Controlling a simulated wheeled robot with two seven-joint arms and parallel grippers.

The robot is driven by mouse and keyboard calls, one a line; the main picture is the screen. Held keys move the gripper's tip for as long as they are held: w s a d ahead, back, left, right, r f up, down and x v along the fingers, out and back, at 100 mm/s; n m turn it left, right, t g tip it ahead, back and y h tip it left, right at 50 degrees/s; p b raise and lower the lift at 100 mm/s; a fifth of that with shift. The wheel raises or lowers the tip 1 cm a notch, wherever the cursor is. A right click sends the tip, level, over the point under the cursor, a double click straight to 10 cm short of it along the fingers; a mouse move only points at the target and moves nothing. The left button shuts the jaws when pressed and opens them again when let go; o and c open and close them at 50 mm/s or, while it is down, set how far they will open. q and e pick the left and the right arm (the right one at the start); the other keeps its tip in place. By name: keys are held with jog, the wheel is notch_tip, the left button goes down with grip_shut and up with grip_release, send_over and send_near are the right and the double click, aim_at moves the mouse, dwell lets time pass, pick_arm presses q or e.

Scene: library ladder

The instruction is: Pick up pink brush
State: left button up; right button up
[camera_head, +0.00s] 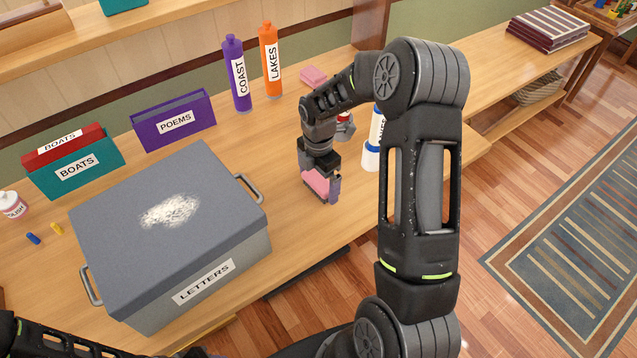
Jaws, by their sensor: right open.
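A pink brush (315,183) is on the wooden table, to the right of the large grey box. My right gripper (322,190) points down at it from above, open, with the pink part showing between and beside its fingers. The gripper hides part of the brush, and I cannot tell whether the fingers touch it. Part of my left arm shows along the bottom left edge; its gripper is out of view.
The grey LETTERS box (170,240) with white powder on its lid fills the table's left front. A purple COAST bottle (236,75), an orange LAKES bottle (269,62) and a pink block (313,76) stand behind. A white and blue bottle (371,157) is close right.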

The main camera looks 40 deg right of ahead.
aim_at(318, 179)
dwell(0.4)
jog(key=c, duration=1.1)
notch_tip(318, 179, up, 10)
jog(key=shift+r+b, duration=0.1)
jog(key=shift+b, duration=0.65)
